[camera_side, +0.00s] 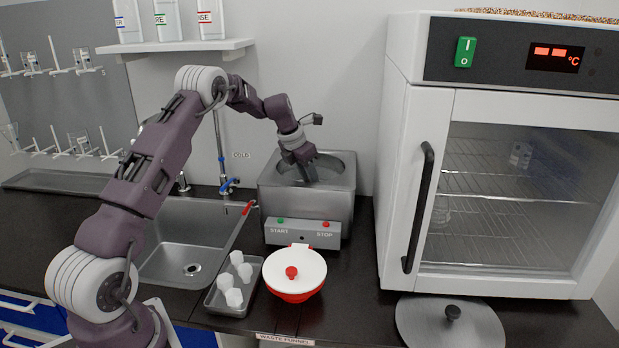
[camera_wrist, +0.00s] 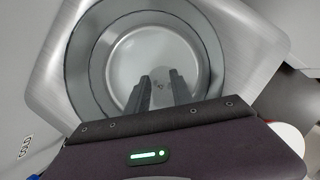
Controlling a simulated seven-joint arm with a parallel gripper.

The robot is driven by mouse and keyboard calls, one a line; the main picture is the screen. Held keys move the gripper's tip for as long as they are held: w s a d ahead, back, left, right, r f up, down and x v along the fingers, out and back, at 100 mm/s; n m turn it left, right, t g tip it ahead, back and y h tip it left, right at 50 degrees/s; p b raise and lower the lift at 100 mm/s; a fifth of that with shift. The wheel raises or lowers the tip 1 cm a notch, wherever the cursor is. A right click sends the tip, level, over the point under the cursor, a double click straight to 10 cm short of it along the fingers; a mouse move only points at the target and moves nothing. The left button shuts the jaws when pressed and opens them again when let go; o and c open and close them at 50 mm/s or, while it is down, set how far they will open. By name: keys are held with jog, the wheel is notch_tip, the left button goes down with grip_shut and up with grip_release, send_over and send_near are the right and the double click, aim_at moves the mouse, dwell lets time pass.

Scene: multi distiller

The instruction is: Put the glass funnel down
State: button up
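My gripper (camera_side: 308,174) points down into the round opening of the metal bath (camera_side: 337,200) with the START and STOP buttons. In the wrist view, the two dark fingers of my gripper (camera_wrist: 162,76) stand a little apart over the pale round floor of the bath, seen inside its rim (camera_wrist: 88,75). A faint pale shape (camera_wrist: 162,84) shows between the fingers. I cannot tell whether it is clear glass or part of the bath floor. No glass funnel can be clearly made out at my gripper.
Glassware hangs on pegs (camera_side: 80,142) far left.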

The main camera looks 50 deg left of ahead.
jog(key=shift+r, duration=0.1)
jog(key=v, duration=1.2)
jog(key=s+d+r+m, duration=0.5)
jog(key=s+d+m, duration=0.15)
jog(key=d, duration=0.25)
jog(key=s+d+r+m, duration=0.5)
jog(key=d+m, duration=0.3)
jog(key=d, duration=0.2)
jog(key=s+d+f+m, duration=0.1)
jog(key=s+d+m, duration=0.2)
jog(key=s+m, duration=0.4)
jog(key=s+d+f+m, duration=0.2)
jog(key=s+d+m, duration=0.2)
jog(key=s+m, duration=0.3)
jog(key=s+d+f+m+t, duration=0.1)
jog(key=s+d+f+m, duration=0.1)
jog(key=s+m, duration=0.5)
jog(key=s+d, duration=0.1)
jog(key=s, duration=0.1)
jog(key=shift+s+d+f, duration=0.2)
jog(key=shift+s, duration=0.05)
